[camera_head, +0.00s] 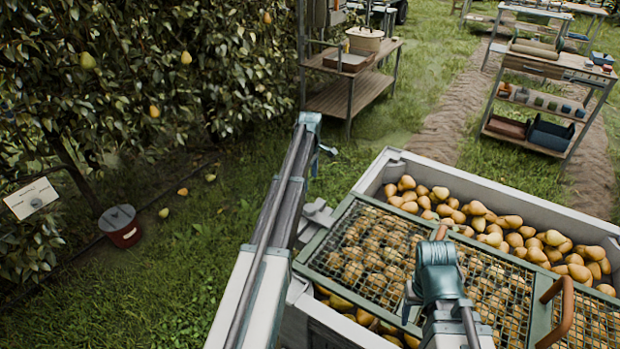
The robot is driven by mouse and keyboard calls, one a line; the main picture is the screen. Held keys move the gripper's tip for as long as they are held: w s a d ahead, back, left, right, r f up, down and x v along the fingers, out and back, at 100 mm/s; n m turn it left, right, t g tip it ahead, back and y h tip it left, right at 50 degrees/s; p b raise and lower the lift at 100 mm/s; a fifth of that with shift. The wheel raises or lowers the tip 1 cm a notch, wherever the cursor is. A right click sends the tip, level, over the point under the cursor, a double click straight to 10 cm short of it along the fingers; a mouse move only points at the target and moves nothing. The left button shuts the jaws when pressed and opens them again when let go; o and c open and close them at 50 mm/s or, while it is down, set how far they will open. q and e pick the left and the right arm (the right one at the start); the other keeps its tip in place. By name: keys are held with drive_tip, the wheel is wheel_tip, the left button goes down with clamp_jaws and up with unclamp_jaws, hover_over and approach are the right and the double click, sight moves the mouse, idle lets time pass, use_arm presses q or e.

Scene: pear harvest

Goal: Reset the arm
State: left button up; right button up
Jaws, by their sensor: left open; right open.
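My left arm reaches up the middle of the view. Its gripper (326,151) is small at the far end, over the grass and clear of the crate, open, with no fruit visible in it. My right arm comes in from the bottom. Its gripper (437,262) is above the mesh lid (340,228) of the pear crate, near a brown handle (440,232). It is open; its fingers are mostly hidden by the wrist, and I cannot tell whether they touch the lid.
The large grey crate (500,192) holds many pears (480,222). A second handle (558,308) stands on the lid. A pear hedge (110,70), a red bucket (122,228) and fallen pears (164,213) are left. A wooden bench (350,90) and tool table (545,70) stand behind. Open grass lies left.

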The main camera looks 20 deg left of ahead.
use_arm(q)
drive_tip(key=s+d+r+m+p, duration=0.3)
drive_tip(key=s+d+m, duration=0.8)
drive_tip(key=s+d, duration=0.5)
drive_tip(key=s+d+r+m+y+p, duration=0.1)
drive_tip(key=s+d+r+m+p, duration=0.2)
drive_tip(key=s+d+m, duration=0.8)
drive_tip(key=s+d, duration=0.5)
drive_tip(key=s, duration=0.3)
drive_tip(key=shift+s+d, duration=0.15)
drive_tip(key=shift+d, duration=0.1)
